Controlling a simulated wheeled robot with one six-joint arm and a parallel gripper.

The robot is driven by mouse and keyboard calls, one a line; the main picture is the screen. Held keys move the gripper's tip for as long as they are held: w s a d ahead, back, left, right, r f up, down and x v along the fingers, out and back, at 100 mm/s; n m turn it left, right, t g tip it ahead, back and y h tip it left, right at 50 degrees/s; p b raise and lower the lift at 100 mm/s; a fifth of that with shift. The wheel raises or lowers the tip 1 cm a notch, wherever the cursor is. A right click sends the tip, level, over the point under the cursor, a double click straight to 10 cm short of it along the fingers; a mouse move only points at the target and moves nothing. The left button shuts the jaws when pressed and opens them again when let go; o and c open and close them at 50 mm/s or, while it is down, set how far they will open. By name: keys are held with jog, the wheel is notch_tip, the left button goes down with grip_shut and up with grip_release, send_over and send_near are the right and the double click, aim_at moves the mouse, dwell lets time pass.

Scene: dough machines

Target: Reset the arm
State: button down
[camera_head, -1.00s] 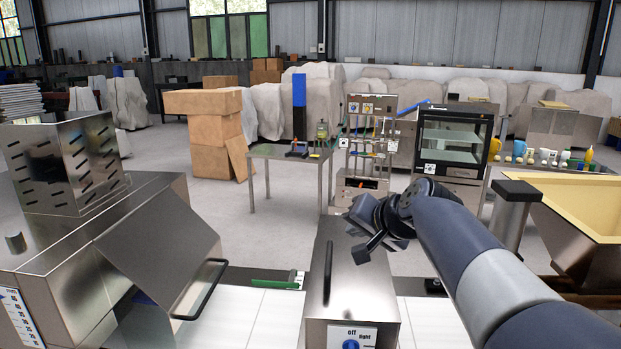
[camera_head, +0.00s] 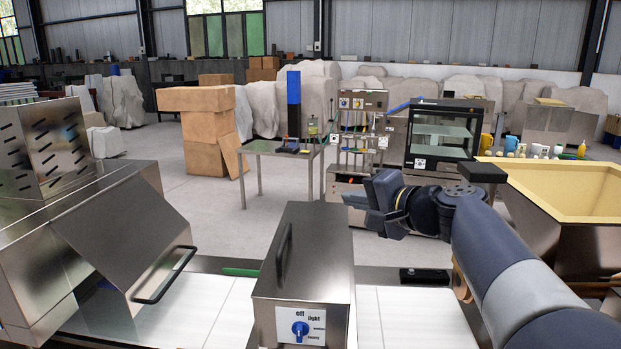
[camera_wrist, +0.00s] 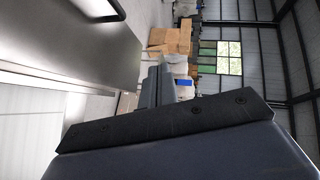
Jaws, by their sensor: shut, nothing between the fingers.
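My arm reaches in from the lower right of the head view. My gripper (camera_head: 352,201) is held in the air, pointing left, beyond and to the right of the steel box with the dial. It is shut and empty. In the wrist view the shut fingers (camera_wrist: 158,85) point away from the camera, with nothing between them. The wrist view is rolled sideways, with the roof and windows at its right.
A steel machine box (camera_head: 300,262) with a blue dial and black handle stands in front. A slotted steel machine with a hinged cover (camera_head: 130,235) is at left. A yellow-lined hopper (camera_head: 560,190) is close at right. A steel table (camera_head: 265,148), cardboard boxes (camera_head: 205,125) and a glass-fronted cabinet (camera_head: 440,135) stand behind.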

jog(key=d+f+m+t+y+b, duration=0.2)
jog(key=d+m+t+y, duration=0.1)
jog(key=d, duration=0.4)
jog(key=shift+s+d+f+m+b, duration=0.2)
jog(key=shift+s+m+b, duration=0.15)
jog(key=shift+m, duration=0.25)
